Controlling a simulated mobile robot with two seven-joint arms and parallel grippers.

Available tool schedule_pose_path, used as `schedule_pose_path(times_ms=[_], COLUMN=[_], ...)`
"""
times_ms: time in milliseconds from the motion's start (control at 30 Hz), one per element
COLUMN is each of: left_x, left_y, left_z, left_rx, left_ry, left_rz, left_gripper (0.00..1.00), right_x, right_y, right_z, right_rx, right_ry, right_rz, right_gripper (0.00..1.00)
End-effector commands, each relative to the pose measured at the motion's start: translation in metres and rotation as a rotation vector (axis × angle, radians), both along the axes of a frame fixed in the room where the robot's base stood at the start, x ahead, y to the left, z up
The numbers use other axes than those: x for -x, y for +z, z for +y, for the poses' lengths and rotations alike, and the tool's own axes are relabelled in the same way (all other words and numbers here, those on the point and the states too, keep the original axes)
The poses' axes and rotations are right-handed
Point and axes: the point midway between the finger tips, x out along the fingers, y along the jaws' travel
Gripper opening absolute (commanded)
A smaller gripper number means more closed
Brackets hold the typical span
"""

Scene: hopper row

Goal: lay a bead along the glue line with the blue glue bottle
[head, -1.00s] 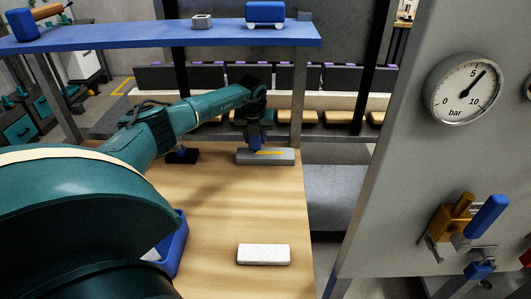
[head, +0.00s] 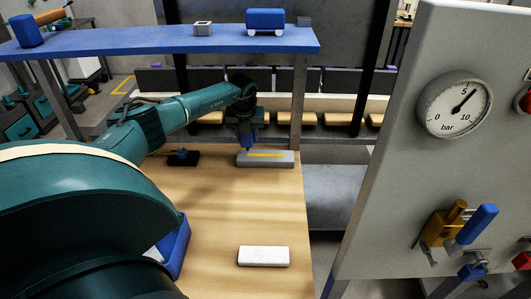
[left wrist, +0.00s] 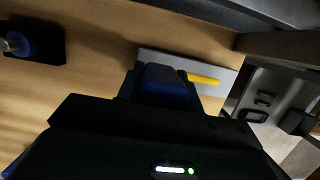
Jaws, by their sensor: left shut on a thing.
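The blue glue bottle (head: 247,142) is held nozzle down in my left gripper (head: 246,126), which is shut on it. In the left wrist view the bottle (left wrist: 165,85) shows as a dark blue body between the jaws. A grey block (head: 280,163) lies on the bench under it, with a yellow line (head: 268,155) along its top. The bottle's tip is at the left end of this line; I cannot tell whether it touches. In the left wrist view the yellow line (left wrist: 203,80) runs right from behind the bottle. My right gripper is not in view.
A black base (head: 183,158) with a small blue part stands left of the block. A white block (head: 263,256) and a blue bin (head: 177,247) are nearer on the wooden bench (head: 225,215). A blue shelf (head: 160,40) spans above. A gauge panel (head: 390,180) stands right.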

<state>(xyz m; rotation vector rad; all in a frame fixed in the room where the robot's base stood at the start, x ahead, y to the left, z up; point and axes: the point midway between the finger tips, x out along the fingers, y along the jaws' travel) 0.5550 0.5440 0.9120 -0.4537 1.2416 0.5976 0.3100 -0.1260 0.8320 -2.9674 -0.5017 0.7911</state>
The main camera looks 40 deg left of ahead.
Motion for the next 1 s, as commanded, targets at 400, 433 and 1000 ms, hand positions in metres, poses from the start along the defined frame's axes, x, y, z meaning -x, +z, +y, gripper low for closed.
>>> schedule_pose_path(times_ms=[400,433,1000], left_x=[0.0,0.0,0.0], left_y=[0.01,0.014,0.041], left_z=[0.0,0.0,0.0], left_rx=[0.0,0.0,0.0], left_ry=[0.001,0.001,0.0], left_rz=[-0.002,-0.002,-0.001], left_gripper=[0.11,0.11,0.11], right_x=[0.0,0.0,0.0], right_y=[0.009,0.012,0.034], right_z=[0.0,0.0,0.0], right_rx=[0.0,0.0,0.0], right_ry=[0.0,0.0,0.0], right_rz=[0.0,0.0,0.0], right_gripper=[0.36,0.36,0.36])
